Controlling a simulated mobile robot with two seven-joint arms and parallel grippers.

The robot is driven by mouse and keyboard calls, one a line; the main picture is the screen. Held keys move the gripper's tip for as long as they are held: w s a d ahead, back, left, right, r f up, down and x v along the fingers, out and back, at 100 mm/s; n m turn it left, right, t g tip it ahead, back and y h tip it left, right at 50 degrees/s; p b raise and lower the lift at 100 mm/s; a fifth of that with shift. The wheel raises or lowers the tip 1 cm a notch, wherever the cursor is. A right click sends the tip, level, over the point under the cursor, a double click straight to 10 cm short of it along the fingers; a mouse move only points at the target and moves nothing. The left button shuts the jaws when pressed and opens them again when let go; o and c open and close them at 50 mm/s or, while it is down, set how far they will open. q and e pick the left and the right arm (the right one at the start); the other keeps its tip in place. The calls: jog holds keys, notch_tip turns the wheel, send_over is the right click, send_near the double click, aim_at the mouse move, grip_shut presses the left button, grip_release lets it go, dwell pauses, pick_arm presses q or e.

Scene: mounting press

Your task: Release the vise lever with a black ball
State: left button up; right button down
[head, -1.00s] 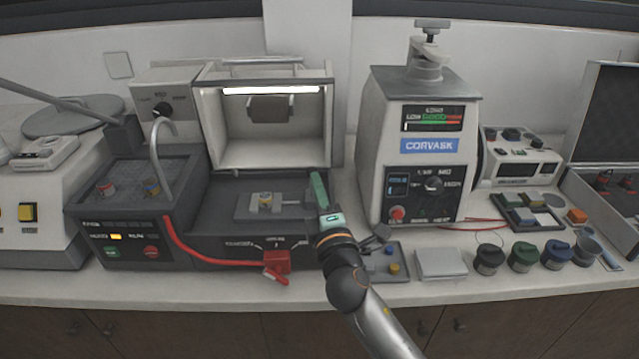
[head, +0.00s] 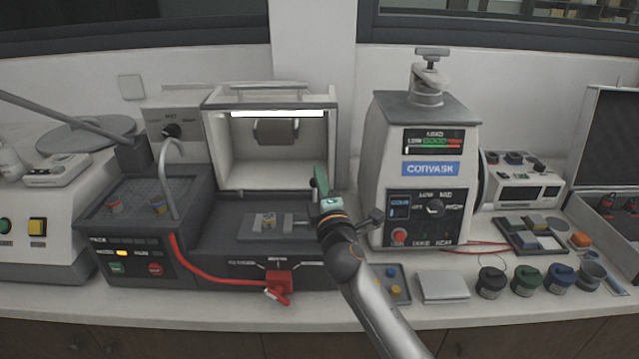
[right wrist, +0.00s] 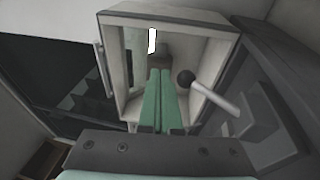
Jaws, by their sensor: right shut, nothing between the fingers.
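The vise (head: 262,224) sits on the dark bed of the machine with the open white hood, with a small sample in its jaws. In the right wrist view the lever (right wrist: 215,98) is a pale rod ending in a black ball (right wrist: 186,77). The ball is just right of my green fingertips; I cannot tell if they touch. In the head view I cannot make out the lever and ball by my gripper. My right gripper (head: 320,180) is shut and empty, at the right end of the vise; its fingers also show in the right wrist view (right wrist: 160,85). My left gripper is out of view.
The white hood (head: 209,150) stands open behind the vise. The CORVASK press (head: 375,160) stands close on the right. A red handle (head: 279,281) is on the machine's front. A small tray (head: 405,297) and several dark jars (head: 491,282) lie to the right.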

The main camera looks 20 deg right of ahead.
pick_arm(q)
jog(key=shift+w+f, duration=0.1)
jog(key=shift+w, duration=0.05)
pick_arm(e)
jog(key=shift+w+d, duration=0.1)
jog(key=shift+w, duration=0.25)
dwell(0.3)
